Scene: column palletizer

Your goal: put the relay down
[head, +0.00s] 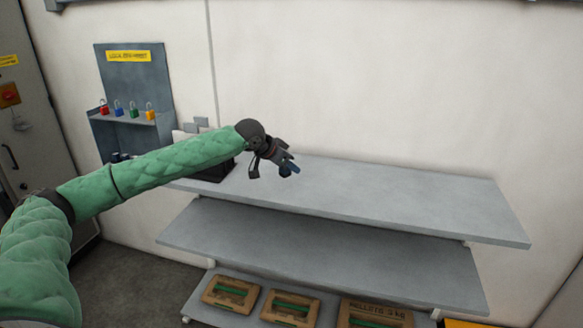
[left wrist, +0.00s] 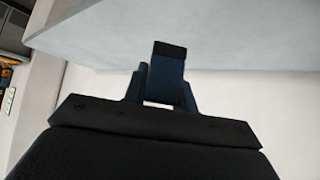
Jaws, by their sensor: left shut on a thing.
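My left gripper (head: 272,170) is shut on the relay (head: 290,169), a small dark blue block, over the top shelf (head: 400,200) of a grey shelf unit. In the left wrist view the relay (left wrist: 167,72) sits between the fingers of my left gripper (left wrist: 163,88), with a black end pointing away from me. The grey shelf surface (left wrist: 235,35) fills the upper part of that view. I cannot tell whether the relay touches the shelf. My right gripper is in neither view.
A black bin (head: 217,172) stands at the shelf's left end, partly behind my arm. The top shelf's right side is bare. The middle shelf (head: 330,258) looks empty. A padlock board (head: 135,80) hangs at the left.

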